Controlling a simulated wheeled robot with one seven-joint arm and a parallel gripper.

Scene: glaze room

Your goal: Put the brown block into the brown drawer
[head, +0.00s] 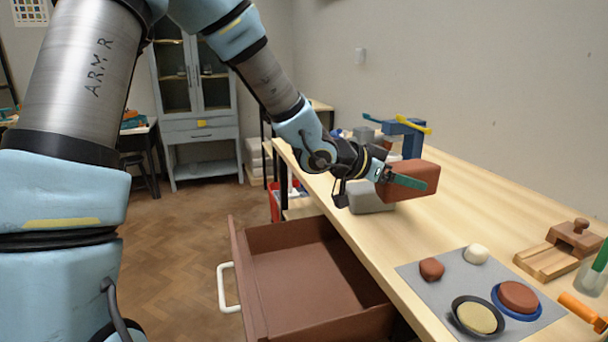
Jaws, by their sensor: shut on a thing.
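The brown block (424,171) is a reddish-brown box held above the wooden table, over its left part. My gripper (400,181) is shut on the brown block, with a green finger along its near face. The far finger is hidden behind the block. The brown drawer (262,240) is pulled open below the table's left edge. Its white handle (227,288) faces left. The visible floor of the drawer is bare. The block is to the right of the drawer and higher than it.
A grey block (368,197) sits on the table under my gripper. A blue stand with a yellow bar (404,130) is behind. A grey mat (408,269) with clay lumps and dishes lies at the front. A wooden press (560,250) and an orange tool (582,311) are at right.

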